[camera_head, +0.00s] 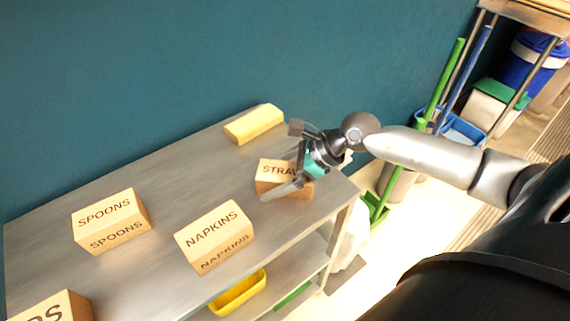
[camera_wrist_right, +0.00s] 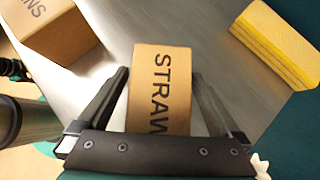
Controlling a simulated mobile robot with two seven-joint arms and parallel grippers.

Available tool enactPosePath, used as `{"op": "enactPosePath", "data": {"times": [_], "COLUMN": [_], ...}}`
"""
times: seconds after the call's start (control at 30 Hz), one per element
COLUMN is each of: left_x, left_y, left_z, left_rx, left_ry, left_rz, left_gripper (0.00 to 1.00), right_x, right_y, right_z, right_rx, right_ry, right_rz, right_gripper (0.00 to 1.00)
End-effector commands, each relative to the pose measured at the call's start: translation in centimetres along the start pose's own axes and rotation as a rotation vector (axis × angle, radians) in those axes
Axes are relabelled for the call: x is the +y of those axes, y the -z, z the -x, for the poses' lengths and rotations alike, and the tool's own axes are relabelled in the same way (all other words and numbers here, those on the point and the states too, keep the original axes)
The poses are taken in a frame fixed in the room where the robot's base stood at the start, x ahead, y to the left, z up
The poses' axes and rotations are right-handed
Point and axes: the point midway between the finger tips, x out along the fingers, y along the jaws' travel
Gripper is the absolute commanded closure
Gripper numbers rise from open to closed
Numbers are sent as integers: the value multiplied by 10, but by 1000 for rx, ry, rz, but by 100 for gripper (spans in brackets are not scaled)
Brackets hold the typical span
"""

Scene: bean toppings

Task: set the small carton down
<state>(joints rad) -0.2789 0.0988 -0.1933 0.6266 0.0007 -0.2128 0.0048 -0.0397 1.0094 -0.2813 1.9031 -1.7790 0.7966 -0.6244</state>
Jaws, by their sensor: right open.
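The small carton, a brown box marked STRAW (camera_head: 272,177), sits upright on the grey metal table (camera_head: 160,167) near its right end. In the right wrist view the carton (camera_wrist_right: 160,85) stands between the two fingers. My right gripper (camera_head: 283,172) is open around the carton, with a finger on either side and a visible gap at the fingers. The gripper partly hides the carton's right part in the head view.
A napkins box (camera_head: 214,237) and a spoons box (camera_head: 110,221) stand to the left on the table. A yellow sponge-like block (camera_head: 254,124) lies behind, near the wall. Another box (camera_head: 58,307) is at the lower left. A yellow bin (camera_head: 238,294) sits on the lower shelf.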

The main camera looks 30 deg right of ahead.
Motion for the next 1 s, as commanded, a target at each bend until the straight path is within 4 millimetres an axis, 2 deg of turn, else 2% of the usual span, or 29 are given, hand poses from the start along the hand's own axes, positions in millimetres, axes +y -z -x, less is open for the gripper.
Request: {"op": "enactPosePath", "data": {"times": [0.17, 0.4, 0.63, 1.0], "left_x": [4, 12, 23, 21], "left_y": [-6, -14, -14, -12], "left_z": [6, 16, 27, 50], "left_rx": [-11, -28, -32, -32], "left_ry": [-5, -17, -32, -30], "left_rz": [-1, -5, -6, -6], "left_gripper": [38, 38, 38, 38], "right_x": [-1, 0, 0, 1], "right_y": [0, 0, -1, -3], "right_z": [17, 51, 75, 108], "right_rx": [4, 6, 4, 1], "right_ry": [2, 0, -1, -2], "right_rz": [0, 0, -3, -2], "right_gripper": [0, 0, 0, 0]}}
